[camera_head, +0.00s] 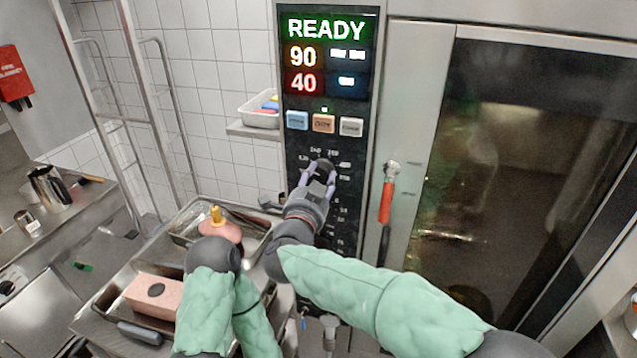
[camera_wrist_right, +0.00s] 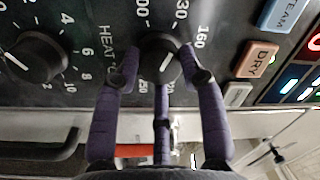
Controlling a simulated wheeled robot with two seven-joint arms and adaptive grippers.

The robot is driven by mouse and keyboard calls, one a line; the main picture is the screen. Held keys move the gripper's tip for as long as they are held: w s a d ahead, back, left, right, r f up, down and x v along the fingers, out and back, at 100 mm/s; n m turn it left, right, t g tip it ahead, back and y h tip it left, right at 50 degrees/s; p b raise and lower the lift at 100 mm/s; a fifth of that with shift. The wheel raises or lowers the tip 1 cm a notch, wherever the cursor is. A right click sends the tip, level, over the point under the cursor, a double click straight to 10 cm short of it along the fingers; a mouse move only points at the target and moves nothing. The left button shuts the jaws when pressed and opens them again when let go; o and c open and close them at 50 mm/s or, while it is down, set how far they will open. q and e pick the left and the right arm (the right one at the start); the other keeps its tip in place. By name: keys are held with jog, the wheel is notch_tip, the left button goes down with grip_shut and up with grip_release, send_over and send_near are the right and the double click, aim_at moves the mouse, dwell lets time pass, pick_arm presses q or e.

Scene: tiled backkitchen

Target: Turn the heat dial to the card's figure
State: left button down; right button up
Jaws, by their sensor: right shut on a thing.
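The black heat dial (camera_head: 322,166) is on the oven's dark control panel. In the right wrist view, the dial (camera_wrist_right: 158,62) has a white line slanting between upper right and lower left, and the figures 130 and 160 show around it. Which end marks the setting is unclear. My right gripper (camera_wrist_right: 160,68) is shut on this dial, one purple finger on each side; it also shows in the head view (camera_head: 319,180). My left arm is low at the trays; its fingers are hidden behind its wrist. I cannot make out a card with a figure.
The lit display (camera_head: 327,55) reads READY, 90 and 40. Coloured buttons (camera_head: 323,123) sit above the dial, and another dial (camera_wrist_right: 32,58) is beside it. A red door handle (camera_head: 386,202) is close to the right. Metal trays and a pink box (camera_head: 150,294) are lower left.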

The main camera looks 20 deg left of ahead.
jog(key=shift+d+r, duration=0.1)
jog(key=shift+r, duration=0.15)
jog(key=o, duration=1.2)
jog(key=shift+f, duration=0.1)
jog(key=shift+c, duration=0.2)
jog(key=shift+s+f, duration=0.1)
jog(key=shift+s, duration=0.15)
jog(key=s, duration=0.7)
jog(key=shift+f, duration=0.15)
jog(key=shift+f, duration=0.1)
